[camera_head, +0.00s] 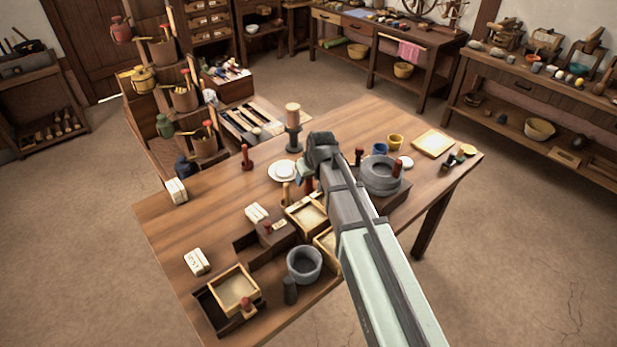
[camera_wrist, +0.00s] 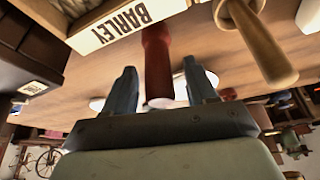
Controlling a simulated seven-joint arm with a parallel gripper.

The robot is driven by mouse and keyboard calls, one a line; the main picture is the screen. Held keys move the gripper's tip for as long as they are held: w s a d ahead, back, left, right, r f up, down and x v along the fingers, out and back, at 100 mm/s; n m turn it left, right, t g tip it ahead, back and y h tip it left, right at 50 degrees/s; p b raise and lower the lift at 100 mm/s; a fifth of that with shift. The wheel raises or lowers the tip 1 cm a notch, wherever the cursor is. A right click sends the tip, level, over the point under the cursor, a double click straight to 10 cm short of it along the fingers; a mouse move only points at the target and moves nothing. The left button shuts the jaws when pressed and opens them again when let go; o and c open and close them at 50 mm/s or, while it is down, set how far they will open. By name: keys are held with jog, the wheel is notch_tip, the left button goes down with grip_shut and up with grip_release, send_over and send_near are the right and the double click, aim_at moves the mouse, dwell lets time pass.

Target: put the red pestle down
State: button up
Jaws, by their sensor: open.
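The red pestle (camera_wrist: 157,55) shows in the wrist view between the two fingertips of my gripper (camera_wrist: 160,72), with a gap on each side. Its pale end (camera_wrist: 162,103) is toward the palm. My gripper is open. In the head view, part of the red pestle (camera_head: 309,186) shows just below my gripper (camera_head: 305,177), upright near the middle of the table; my arm hides some of it. A tan wooden pestle (camera_wrist: 258,42) is beside it in the wrist view. A box labelled BARLEY (camera_wrist: 122,22) is close on the other side.
The table (camera_head: 175,225) holds a white plate (camera_head: 283,172), a dark stand with a wooden top (camera_head: 293,125), a stone quern (camera_head: 379,176), a grey mortar (camera_head: 304,263) and wooden trays. Another red upright piece (camera_head: 247,157) stands at left. The table's left part has free room.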

jog(key=shift+r, duration=0.1)
jog(key=v, duration=1.2)
dwell(0.4)
